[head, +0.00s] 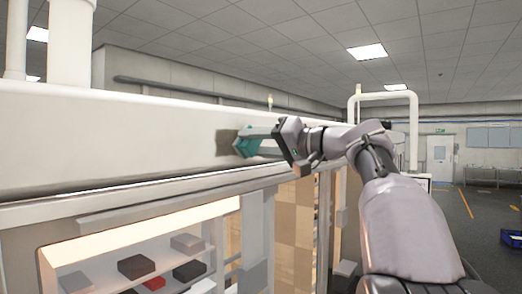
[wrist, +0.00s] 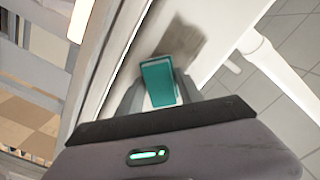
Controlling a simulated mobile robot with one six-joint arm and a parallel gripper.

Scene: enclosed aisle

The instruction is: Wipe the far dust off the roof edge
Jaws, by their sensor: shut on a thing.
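My gripper (head: 250,143) is shut on a teal block (head: 246,147), which looks like a wiping pad. The block also shows between the fingers in the wrist view (wrist: 158,82). A grey-brown dust patch (head: 226,142) marks the white roof-edge face (head: 120,135), just left of the block in the head view. In the wrist view the dust patch (wrist: 184,40) lies just beyond the block's far end. I cannot tell whether the block touches the surface. Part of the patch may be hidden behind the gripper.
A pale ledge (head: 130,202) runs below the white face, with a dark band along their join. Below it are lit shelves with small boxes (head: 138,266). A white pipe frame (head: 385,92) stands beyond my arm. Open floor (head: 480,215) lies at the right.

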